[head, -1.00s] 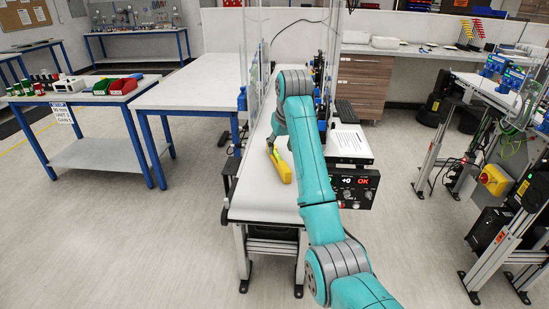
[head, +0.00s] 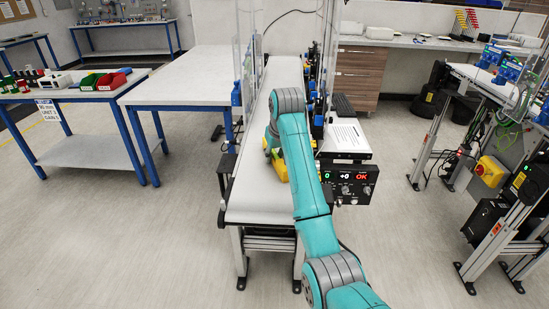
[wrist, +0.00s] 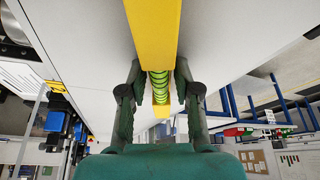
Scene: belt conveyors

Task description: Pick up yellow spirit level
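The yellow spirit level (head: 279,168) lies along the white conveyor belt, mostly hidden behind my arm in the head view. In the wrist view the yellow spirit level (wrist: 152,28) runs from the top edge down between my fingers, with a green vial section between the pads. My gripper (wrist: 161,88) straddles it, one finger on each side, with both pads appearing to touch its sides. My gripper looks shut on it. I see no clear lift off the belt.
The white conveyor belt (head: 257,204) has free room in front of the level. A control box with a red display (head: 347,184) stands close on the right. Clear upright panels (head: 247,75) flank the belt farther back. A blue-legged table (head: 190,82) is at left.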

